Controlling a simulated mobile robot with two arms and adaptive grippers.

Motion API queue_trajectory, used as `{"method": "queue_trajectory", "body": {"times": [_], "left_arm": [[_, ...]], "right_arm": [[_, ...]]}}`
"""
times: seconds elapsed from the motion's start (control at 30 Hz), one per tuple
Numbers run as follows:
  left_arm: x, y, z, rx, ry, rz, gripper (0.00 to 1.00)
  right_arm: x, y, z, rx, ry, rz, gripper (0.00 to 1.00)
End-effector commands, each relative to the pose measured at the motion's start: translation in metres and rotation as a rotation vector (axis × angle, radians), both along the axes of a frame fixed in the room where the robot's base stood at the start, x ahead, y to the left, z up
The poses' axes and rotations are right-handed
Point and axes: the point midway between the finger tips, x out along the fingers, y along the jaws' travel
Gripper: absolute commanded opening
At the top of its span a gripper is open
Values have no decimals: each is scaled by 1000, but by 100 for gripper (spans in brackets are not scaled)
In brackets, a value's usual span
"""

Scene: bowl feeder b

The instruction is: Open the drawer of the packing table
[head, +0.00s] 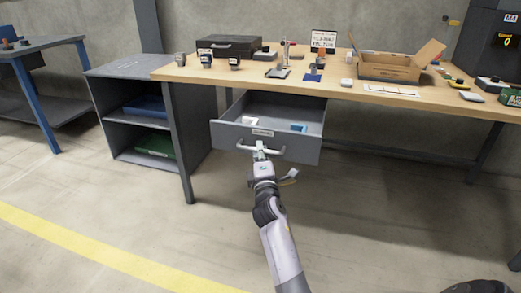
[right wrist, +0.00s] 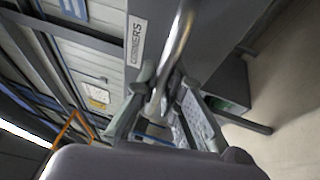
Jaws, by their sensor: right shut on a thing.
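The grey drawer (head: 295,148) under the packing table (head: 330,87) is pulled out, and its inside shows. Some white items and a blue item (head: 298,127) lie in it. A pale bar handle (head: 277,151) runs across its front below a label. My right gripper (head: 260,150) is shut on the handle, left of its middle in the head view. In the right wrist view the fingers (right wrist: 160,95) close around the shiny handle bar (right wrist: 176,50), beside the drawer label (right wrist: 137,42). My left gripper is not in view.
The tabletop carries a black case (head: 228,45), an open cardboard box (head: 390,68) and several small items. A grey shelf unit (head: 130,68) with blue and green bins stands to the left. The floor in front is clear, with a yellow line (head: 90,258).

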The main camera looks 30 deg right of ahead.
Motion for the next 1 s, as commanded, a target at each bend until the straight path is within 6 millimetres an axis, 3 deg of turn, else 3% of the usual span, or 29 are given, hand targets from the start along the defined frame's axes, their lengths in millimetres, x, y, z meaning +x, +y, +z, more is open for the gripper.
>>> {"method": "queue_trajectory", "body": {"times": [0.13,0.17,0.3,0.63,1.0], "left_arm": [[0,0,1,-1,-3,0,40],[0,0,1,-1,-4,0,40],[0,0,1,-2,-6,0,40],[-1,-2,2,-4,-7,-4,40],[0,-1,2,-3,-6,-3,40]], "right_arm": [[0,0,-1,2,0,0,0],[0,0,-1,2,0,0,10],[0,0,-1,2,0,0,18],[-3,2,-1,1,0,0,18],[-52,26,-12,3,2,0,18]]}}
